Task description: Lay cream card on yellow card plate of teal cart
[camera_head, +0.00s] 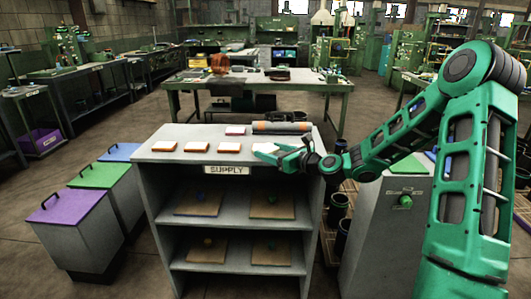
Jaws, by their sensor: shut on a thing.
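My gripper (279,153) is at the front right of the top of the grey supply shelf (180,133). It is shut on a pale card, which I take to be the cream card (264,148); the card shows just left of the fingers. I cannot tell whether the card touches the shelf top or is slightly above it. The teal cart and its yellow card plate cannot be made out in this view.
Several white-topped orange cards, such as one in the front row (197,147), lie left of my gripper. A pinkish card (235,131) and rolls (282,127) lie behind. Lidded bins (78,206) stand left; a green-topped grey cabinet (385,215) stands right.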

